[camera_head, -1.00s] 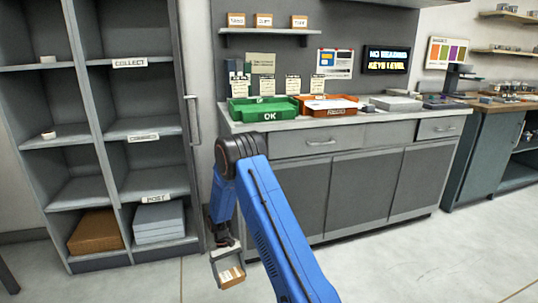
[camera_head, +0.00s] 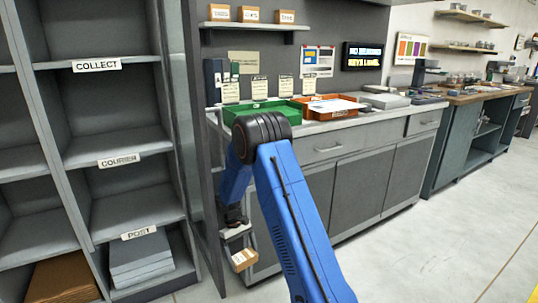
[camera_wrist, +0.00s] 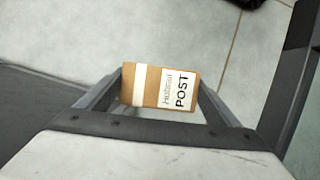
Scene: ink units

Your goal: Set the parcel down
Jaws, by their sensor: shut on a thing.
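The parcel (camera_wrist: 150,86) is a small brown carton with a white band and a white label reading POST, with a smaller line of print beside it. My gripper (camera_wrist: 161,92) is shut on it, one finger at each side. In the head view the parcel (camera_head: 244,260) hangs below my wrist, low in front of the grey cabinet and right of the shelf unit. The shelf unit (camera_head: 181,130) at left has edge labels COLLECT (camera_head: 96,65), COURIER (camera_head: 118,160) and POST (camera_head: 139,233). The bay directly above the POST label looks empty.
Grey boxes (camera_head: 142,262) and a brown box (camera_head: 62,280) fill the lowest bays. The counter (camera_head: 318,128) holds a green tray (camera_head: 262,113) and an orange tray (camera_head: 330,116) with paper. An upright panel edge stands between shelves and counter. Floor at right is clear.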

